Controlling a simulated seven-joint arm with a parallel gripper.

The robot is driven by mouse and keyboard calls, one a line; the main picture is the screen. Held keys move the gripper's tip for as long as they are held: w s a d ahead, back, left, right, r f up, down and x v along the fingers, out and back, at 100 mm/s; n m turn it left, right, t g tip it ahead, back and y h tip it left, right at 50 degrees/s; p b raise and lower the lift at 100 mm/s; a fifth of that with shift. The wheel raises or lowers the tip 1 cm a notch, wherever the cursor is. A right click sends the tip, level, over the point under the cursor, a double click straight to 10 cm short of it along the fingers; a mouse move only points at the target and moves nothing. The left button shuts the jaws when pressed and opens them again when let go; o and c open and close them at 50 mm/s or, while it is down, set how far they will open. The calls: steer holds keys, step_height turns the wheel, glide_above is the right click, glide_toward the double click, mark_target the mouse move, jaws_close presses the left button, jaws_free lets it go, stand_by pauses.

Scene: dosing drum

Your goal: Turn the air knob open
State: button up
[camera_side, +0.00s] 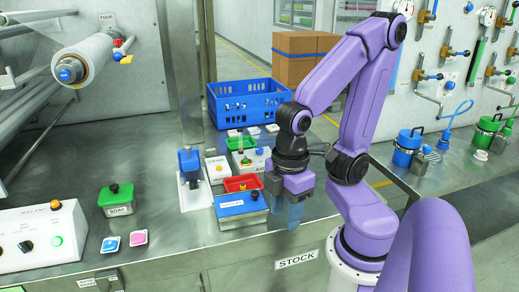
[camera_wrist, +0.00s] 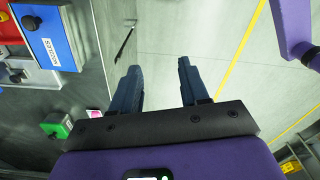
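A pale box with a label that seems to read AIR (camera_side: 258,163) stands on the steel bench in the side view, just left of my arm. My arm hides part of it, and I cannot make out how its knob is turned. My gripper (camera_side: 294,208) points down at the bench's front edge, to the right of a blue box with a black knob (camera_side: 242,207). In the wrist view my gripper (camera_wrist: 158,85) has its two dark fingers apart with nothing between them. The AIR box is not recognisable in the wrist view.
The blue box (camera_wrist: 47,40) and a green box with a black knob (camera_wrist: 56,125) show at left in the wrist view. Floor lies beneath my fingers.

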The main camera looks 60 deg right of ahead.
steer(key=shift+o, duration=0.8)
steer(key=w+a+r+m, duration=0.1)
steer(key=w+m, duration=0.4)
steer(key=w, duration=0.2)
steer(key=shift+r+m, duration=0.3)
steer(key=shift+r, duration=0.1)
steer(key=w+d+r+m, duration=0.1)
steer(key=w+d+m, duration=0.2)
steer(key=w+m, duration=0.35)
steer(key=w+d+r+m, duration=0.1)
steer(key=w+d+m, duration=0.1)
steer(key=w+m, duration=0.45)
steer(key=w+d+m, duration=0.8)
steer(key=w+d, duration=0.3)
steer(key=d, duration=0.1)
steer(key=m, duration=1.6)
glide_above(259, 149)
steer(key=f, duration=0.2)
step_height(259, 149, down, 16)
steer(key=shift+d+f, duration=0.15)
